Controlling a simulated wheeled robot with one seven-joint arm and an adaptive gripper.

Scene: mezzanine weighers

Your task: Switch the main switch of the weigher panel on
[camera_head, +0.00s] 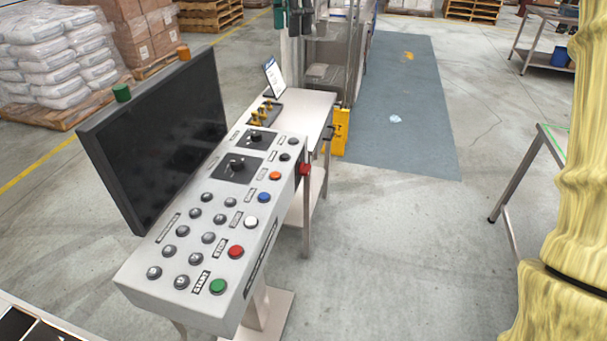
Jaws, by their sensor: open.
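The weigher panel (185,310) is a long grey sloped console in the left half of the head view. Two black rotary switches sit on dark square plates towards its far end: a nearer one (237,166) and a farther one (255,137). The labels are too small to read, so I cannot tell which is the main switch or how it is set. A red knob (304,168) sticks out at the console's far right side. My gripper is not in view.
A dark screen (160,135) stands along the console's left side. Green (218,286), red (236,252), white, blue and orange buttons line its right edge. A white table (305,105) adjoins its far end. Open concrete floor (400,240) lies to the right.

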